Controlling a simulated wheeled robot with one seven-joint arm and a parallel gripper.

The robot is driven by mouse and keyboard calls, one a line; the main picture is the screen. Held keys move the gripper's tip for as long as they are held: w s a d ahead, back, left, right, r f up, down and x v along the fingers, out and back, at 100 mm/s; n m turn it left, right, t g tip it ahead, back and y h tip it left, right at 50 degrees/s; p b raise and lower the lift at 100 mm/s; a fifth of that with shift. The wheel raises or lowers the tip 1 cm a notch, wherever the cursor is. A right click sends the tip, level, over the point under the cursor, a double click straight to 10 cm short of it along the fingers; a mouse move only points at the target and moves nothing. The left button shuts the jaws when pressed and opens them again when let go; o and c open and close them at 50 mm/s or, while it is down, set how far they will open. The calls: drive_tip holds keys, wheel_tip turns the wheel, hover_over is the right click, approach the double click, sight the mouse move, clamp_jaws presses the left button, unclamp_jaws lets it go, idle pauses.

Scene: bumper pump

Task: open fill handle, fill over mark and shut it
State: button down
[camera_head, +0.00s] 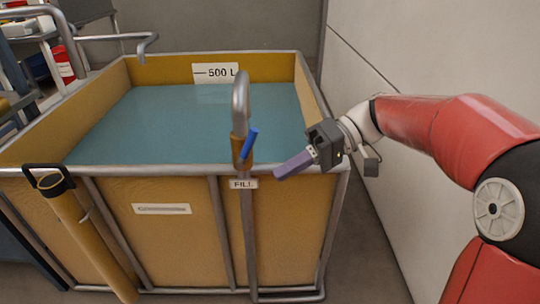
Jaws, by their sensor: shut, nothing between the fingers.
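A yellow tank (165,245) with a metal rim holds blue-grey water (185,115). A sign reading "500 L" with a short line mark (215,72) is on the inside of its back wall. The water surface lies a little below the sign. The fill pipe (240,105) rises at the front rim and curves over. Its blue handle (250,144) is tilted up to the right, above the "FILL" label (243,184). My gripper (280,174) is shut and empty, just right of and slightly below the handle, apart from it in the picture. Whether water flows from the pipe is hidden.
A yellow tube with a black handle (85,235) leans at the tank's front left. Another curved pipe (125,38) reaches over the back left rim. Shelving stands at far left. A pale wall (430,60) is close on the right.

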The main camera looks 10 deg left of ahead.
drive_tip(key=w+d+f+m+t+y+b, duration=0.25)
drive_tip(key=d+m+t+y, duration=0.35)
drive_tip(key=d+m+y, duration=0.3)
drive_tip(key=m+t+y+p, duration=0.1)
drive_tip(key=m+y+p, duration=0.1)
approach(248, 144)
drive_tip(key=x, duration=0.6)
drive_tip(key=shift+w+r, duration=0.3)
drive_tip(key=shift+w, duration=0.1)
drive_tip(key=shift+d, duration=0.15)
drive_tip(key=shift+a+r+h+p, duration=0.45)
drive_tip(key=shift+a+h, duration=0.2)
drive_tip(key=shift+h, duration=0.25)
